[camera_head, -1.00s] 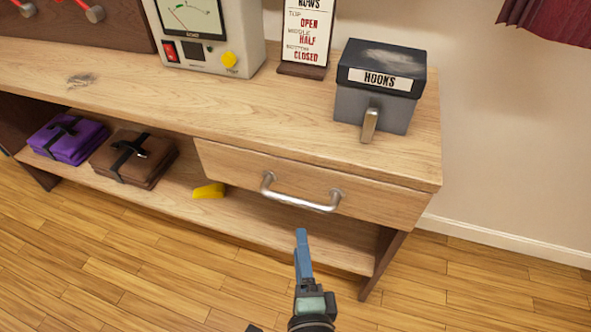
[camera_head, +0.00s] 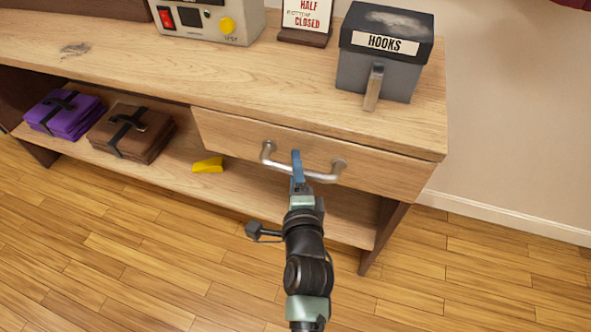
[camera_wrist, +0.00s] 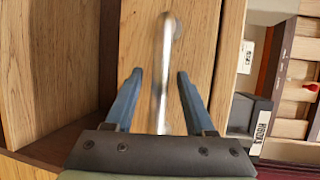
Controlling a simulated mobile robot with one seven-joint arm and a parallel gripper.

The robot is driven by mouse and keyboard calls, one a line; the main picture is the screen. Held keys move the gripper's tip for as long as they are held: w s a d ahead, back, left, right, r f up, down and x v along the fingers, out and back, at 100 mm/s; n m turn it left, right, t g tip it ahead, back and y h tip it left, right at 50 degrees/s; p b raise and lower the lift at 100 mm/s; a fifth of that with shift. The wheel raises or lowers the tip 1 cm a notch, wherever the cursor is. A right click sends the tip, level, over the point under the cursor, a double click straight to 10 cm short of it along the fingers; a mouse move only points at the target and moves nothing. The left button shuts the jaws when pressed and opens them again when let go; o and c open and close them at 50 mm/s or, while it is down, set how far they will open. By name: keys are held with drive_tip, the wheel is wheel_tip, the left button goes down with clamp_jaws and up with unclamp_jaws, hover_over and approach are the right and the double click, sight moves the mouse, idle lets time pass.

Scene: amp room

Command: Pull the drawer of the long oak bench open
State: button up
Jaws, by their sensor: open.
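The long oak bench (camera_head: 120,60) has a drawer (camera_head: 232,133) under its top at the right, and the drawer front sits flush, shut. A silver bar handle (camera_head: 325,177) is fixed to the drawer front, and it also shows in the wrist view (camera_wrist: 164,70). My gripper (camera_head: 296,155) is at the handle's middle in the head view and partly hides it. In the wrist view my gripper (camera_wrist: 160,75) is open, with one blue finger on each side of the handle bar. A gap shows between each finger and the bar.
A grey box labelled HOOKS (camera_head: 380,75) stands on the bench top above the drawer. A device with a yellow knob (camera_head: 210,22) and a small sign (camera_head: 305,20) stand further back. Purple (camera_head: 62,115) and brown bundles (camera_head: 130,132) and a yellow object (camera_head: 208,165) lie on the lower shelf.

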clamp_jaws()
idle(0.3)
idle(1.2)
